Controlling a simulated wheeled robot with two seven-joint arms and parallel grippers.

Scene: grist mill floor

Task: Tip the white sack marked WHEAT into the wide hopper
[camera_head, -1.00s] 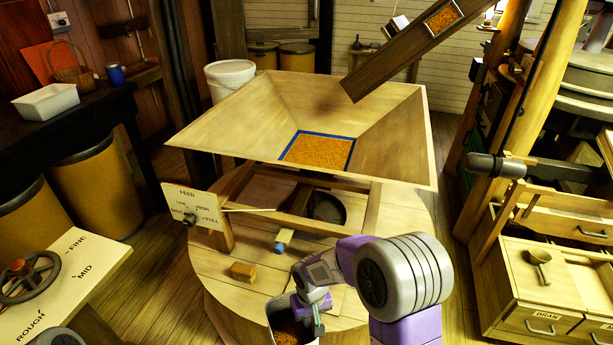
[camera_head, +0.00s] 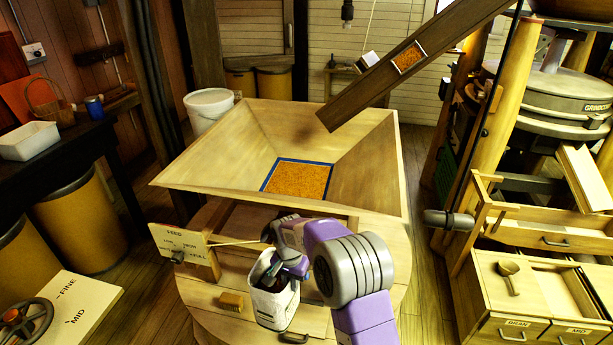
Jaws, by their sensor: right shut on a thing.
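The wide wooden hopper (camera_head: 365,170) stands in the middle, with orange grain inside a blue outline at its bottom. A white sack (camera_head: 274,308) is held below and in front of the hopper's near rim. My right gripper (camera_head: 285,268) is shut on the sack's upper edge. The sack is roughly upright with its mouth up; its inside looks dark. I cannot read a marking on it, and the gripper hides part of its top. My left gripper is not in view.
A wooden chute (camera_head: 370,88) slants down over the hopper's far right side. A FEED board (camera_head: 180,252) with a thin rod is at the hopper's front left. A brush (camera_head: 231,301) lies on the round wooden top. Drawers (camera_head: 515,305) stand at right.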

